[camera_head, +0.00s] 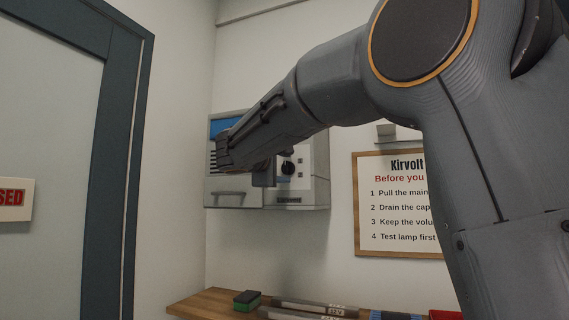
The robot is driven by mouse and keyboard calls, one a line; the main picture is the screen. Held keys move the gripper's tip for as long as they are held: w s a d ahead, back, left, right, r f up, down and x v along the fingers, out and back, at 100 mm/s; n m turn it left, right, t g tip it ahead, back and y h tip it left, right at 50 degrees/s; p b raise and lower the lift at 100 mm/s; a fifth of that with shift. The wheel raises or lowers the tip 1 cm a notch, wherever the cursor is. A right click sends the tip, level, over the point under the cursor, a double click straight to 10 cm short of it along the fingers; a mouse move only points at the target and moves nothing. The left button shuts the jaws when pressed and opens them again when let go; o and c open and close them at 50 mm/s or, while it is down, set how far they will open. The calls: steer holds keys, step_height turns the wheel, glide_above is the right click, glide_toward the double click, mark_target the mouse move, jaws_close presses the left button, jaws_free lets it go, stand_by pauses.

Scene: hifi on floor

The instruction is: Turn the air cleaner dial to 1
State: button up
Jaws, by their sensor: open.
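The air cleaner is a pale grey box (308,201) on the wall, with a blue panel and dark slots at its left and a handle low on its front. Its black dial (288,168) sits on a light plate on the right part of the front, with small marks around it too small to read. My gripper (246,168) is open in front of the box, just left of the dial. It appears apart from the dial, but the depth between them is hard to tell. My gripper and arm hide the middle and upper part of the box.
A wooden shelf (202,303) below holds a green and black sponge (247,300), grey tubes (315,307) and other items. A framed notice (392,205) hangs right of the box. A dark-framed door (118,160) stands at left. The wall below the box is clear.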

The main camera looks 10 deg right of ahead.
steer(key=shift+w+d, duration=0.1)
steer(key=shift+w, duration=0.05)
steer(key=c, duration=1)
